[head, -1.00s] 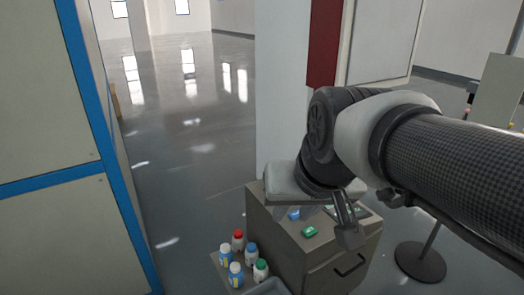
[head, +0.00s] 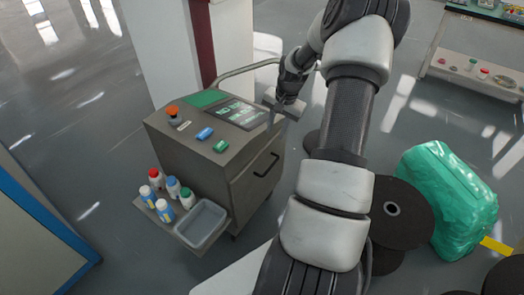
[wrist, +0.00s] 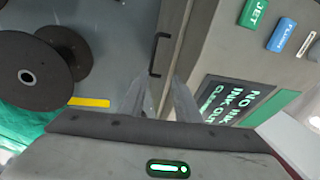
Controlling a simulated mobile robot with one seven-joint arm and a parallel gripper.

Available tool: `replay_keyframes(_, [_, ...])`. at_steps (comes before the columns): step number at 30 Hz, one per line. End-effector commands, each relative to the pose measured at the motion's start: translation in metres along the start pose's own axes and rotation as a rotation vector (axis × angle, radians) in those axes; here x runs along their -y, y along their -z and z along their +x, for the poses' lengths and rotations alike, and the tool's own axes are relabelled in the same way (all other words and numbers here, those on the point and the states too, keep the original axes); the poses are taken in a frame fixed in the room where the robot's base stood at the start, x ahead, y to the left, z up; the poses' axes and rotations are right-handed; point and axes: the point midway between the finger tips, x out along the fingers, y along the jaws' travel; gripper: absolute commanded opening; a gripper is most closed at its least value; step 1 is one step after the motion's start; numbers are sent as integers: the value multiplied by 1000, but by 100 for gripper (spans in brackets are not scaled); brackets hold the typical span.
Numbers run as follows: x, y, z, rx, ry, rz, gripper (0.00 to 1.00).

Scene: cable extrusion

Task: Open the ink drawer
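The ink drawer is the front panel (head: 254,186) of a grey-brown cabinet, with a dark bar handle (head: 266,165). The drawer looks shut. In the wrist view the handle (wrist: 156,55) lies just beyond my fingertips, against the drawer front (wrist: 174,25). My gripper (head: 272,122) hangs by the top front edge of the cabinet, above the handle. In the wrist view my gripper's fingers (wrist: 160,95) are apart with nothing between them. The handle is not between them.
The cabinet top holds a lit screen (head: 236,113), a blue button (head: 205,133), a green button (head: 221,146) and an orange knob (head: 173,112). Bottles and a grey tray (head: 201,223) sit on a side shelf. Black spools (head: 405,213) and a green wrapped bundle (head: 445,200) stand right.

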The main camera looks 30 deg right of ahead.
Motion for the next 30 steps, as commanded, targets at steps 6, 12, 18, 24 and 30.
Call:
replay_keyframes(6, [-22,11,31,22,4,66,29])
replay_keyframes(12, [-23,9,64,24,3,65,29])
replay_keyframes(18, [-22,8,108,24,3,64,29])
replay_keyframes(24, [-22,7,151,23,3,63,29])
replay_keyframes(30, [-22,7,183,21,4,64,29])
